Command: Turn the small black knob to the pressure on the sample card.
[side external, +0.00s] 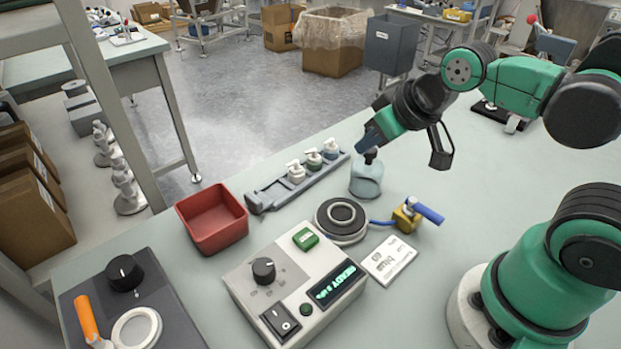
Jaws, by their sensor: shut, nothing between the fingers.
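The small black knob (264,271) sits on the top of a pale control box (240,290), left of its lit green display (335,285), which seems to read READY. A larger black knob (123,273) is on a dark grey panel at far left. The white sample card (389,260) lies flat right of the box; its print is too small to read. My gripper (371,143) is shut and empty, right at the top of a pale blue bottle (366,181), well behind and right of the small knob. I cannot tell whether it touches the bottle.
A round dark-topped plate (341,220) and a brass valve with blue handle (409,216) stand near the card. The box also carries a green block (305,239) and rocker switch (281,322). A red bin (212,218) and a pump-bottle rack (300,180) stand behind.

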